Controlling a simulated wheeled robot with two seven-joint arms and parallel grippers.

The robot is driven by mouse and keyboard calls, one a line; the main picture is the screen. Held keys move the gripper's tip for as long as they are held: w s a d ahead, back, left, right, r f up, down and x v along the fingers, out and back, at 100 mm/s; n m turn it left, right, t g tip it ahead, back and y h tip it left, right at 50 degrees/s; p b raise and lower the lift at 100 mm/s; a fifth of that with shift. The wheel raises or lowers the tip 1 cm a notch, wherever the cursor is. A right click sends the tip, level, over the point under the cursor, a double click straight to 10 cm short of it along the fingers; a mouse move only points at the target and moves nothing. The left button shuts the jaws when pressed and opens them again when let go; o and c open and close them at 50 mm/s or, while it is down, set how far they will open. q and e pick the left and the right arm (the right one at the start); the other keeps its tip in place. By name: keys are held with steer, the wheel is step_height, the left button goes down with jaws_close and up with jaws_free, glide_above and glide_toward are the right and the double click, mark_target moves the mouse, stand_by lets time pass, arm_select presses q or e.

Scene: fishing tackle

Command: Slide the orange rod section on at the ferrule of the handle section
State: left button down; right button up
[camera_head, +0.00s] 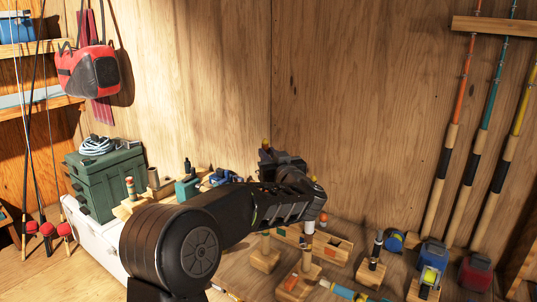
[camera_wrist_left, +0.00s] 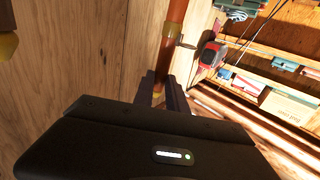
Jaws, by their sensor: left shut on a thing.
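My left gripper (camera_head: 290,172) reaches over the wooden bench from the left. In the left wrist view its two fingers (camera_wrist_left: 163,92) are shut on the orange rod section (camera_wrist_left: 174,45), a slim glossy orange tube. It runs from between the fingers to the top edge of that view. In the head view the gripper and arm hide most of it. Several short upright pieces stand in wooden blocks below and right of the gripper. One has a dark band and a cork-coloured part (camera_head: 377,245). I cannot tell which one is the handle section, or see its ferrule clearly. My right gripper is out of view.
A green tackle box (camera_head: 105,180) stands on a white chest at left. Wooden blocks (camera_head: 371,272) and a shallow wooden tray (camera_head: 340,244) crowd the bench front. Blue (camera_head: 433,254) and red (camera_head: 475,273) items sit at right. Long rods (camera_head: 450,130) lean on the back wall.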

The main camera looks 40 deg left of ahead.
arm_select(q)
steer(key=shift+f+b, duration=1.4)
steer(key=shift+f, duration=0.85)
steer(key=c, duration=1.3)
jaws_free()
steer(key=b+v, duration=0.2)
steer(key=v, duration=0.5)
steer(key=shift+s+d, duration=0.25)
steer(key=shift+d, duration=0.1)
